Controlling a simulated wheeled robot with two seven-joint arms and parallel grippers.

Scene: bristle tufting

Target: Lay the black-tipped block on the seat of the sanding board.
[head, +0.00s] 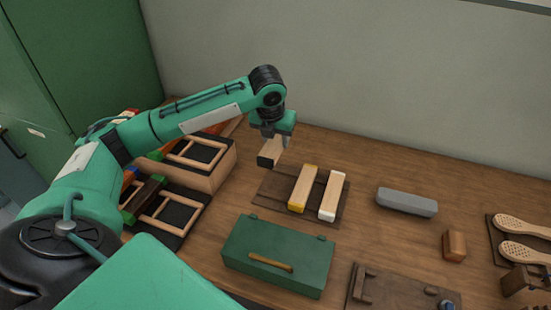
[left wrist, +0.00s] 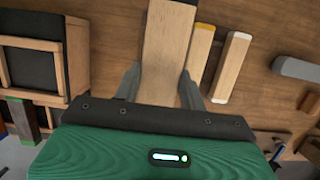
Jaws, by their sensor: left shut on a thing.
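My left gripper (head: 276,139) is shut on the black-tipped block (head: 271,151), a pale wooden bar with a dark end, and holds it above the back of the dark mat. A brown board with a raised stop and a blue-grey knob, apparently the sanding board (head: 395,291), lies at the front edge, partly cut off. My right gripper is not in view.
A yellow-tipped block (head: 303,187) and a white-tipped block (head: 333,195) lie on the dark mat (head: 273,190). A green box (head: 279,254), a grey block (head: 406,201), a small wooden block (head: 454,245) and brushes (head: 528,226) stand around. Wooden racks (head: 205,158) are at left.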

